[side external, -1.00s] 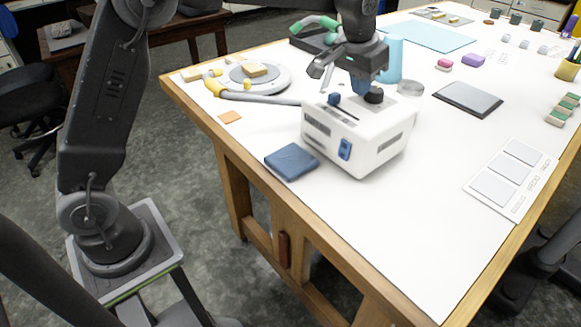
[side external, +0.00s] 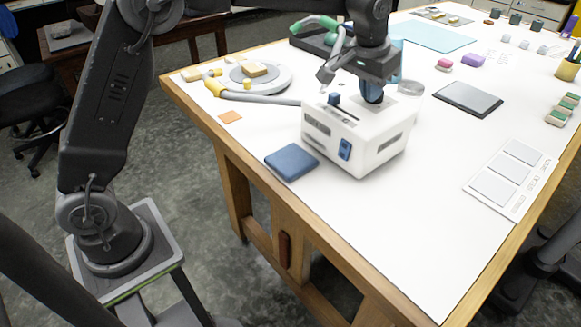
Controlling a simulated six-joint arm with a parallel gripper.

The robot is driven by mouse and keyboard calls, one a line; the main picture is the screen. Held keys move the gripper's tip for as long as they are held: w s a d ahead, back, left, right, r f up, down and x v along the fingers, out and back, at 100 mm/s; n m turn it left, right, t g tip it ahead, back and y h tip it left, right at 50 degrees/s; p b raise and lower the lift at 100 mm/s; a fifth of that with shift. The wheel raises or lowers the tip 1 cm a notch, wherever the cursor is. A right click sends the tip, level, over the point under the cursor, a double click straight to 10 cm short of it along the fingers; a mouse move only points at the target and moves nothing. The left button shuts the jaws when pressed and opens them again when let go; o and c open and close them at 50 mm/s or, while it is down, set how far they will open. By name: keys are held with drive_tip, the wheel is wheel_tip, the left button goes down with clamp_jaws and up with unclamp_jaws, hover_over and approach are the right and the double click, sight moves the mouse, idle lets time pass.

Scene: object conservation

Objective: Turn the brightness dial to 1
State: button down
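A white box-shaped device (side external: 372,152) stands on the table. A blue slider knob (side external: 334,99) sits in a dark slot on its top, and a blue switch (side external: 344,149) is on its front face. A dark dial on the top right of the device is hidden now behind my gripper's fingers. My gripper (side external: 372,95) points down, with its blue fingertips at the dial's place on the device's top. I cannot tell whether the fingers are closed on the dial or around it. Any marks or numbers for the dial are not readable.
A blue square pad (side external: 291,161) lies just left of the device. A grey hose (side external: 262,98) and a round plate (side external: 257,78) are behind it to the left. A dark tablet-like plate (side external: 468,98) lies to the right.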

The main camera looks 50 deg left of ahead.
drive_tip(key=shift+s+f, duration=0.15)
drive_tip(key=shift+f, duration=0.4)
drive_tip(key=shift+s+d, duration=0.1)
drive_tip(key=shift+s, duration=0.1)
drive_tip(key=shift+r, duration=3.25)
